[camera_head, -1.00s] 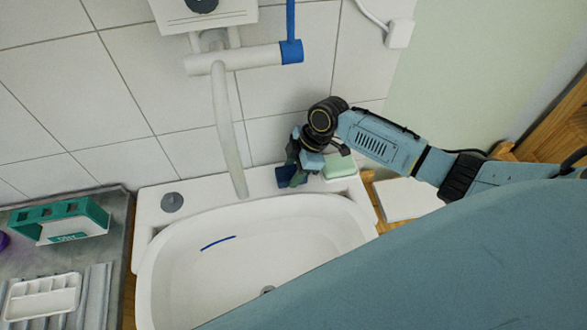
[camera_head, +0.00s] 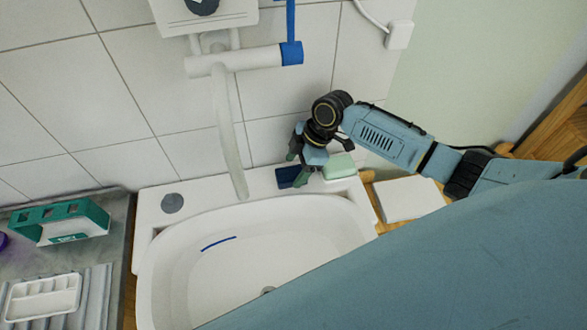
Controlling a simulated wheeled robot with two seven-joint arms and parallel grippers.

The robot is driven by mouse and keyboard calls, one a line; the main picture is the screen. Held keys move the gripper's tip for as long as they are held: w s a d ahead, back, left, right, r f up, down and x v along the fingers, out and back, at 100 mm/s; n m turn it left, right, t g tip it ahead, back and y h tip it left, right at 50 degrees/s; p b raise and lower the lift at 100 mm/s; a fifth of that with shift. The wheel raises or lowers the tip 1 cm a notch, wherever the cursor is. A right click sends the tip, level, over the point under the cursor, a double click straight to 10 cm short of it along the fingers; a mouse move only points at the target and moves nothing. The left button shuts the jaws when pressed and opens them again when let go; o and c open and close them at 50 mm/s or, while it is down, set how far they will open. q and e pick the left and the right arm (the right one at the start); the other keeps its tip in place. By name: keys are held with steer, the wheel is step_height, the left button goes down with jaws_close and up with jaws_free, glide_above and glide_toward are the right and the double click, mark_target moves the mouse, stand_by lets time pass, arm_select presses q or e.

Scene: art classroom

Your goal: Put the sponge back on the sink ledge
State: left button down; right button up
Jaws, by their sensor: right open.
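A dark blue block (camera_head: 287,177), which looks like the sponge, lies on the back right of the white sink ledge (camera_head: 232,183). My right gripper (camera_head: 299,169) is just above and beside its right end, pointing down, with its jaws open. The block rests flat on the ledge. My left gripper is not in view.
A pale green block (camera_head: 340,166) sits on the ledge just right of my gripper. The faucet spout (camera_head: 226,135) hangs left of the dark block. The sink basin (camera_head: 250,245) is empty apart from a blue streak. A green caddy (camera_head: 85,215) stands far left.

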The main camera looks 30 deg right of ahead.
steer(key=v, duration=1)
steer(key=shift+p, duration=0.3)
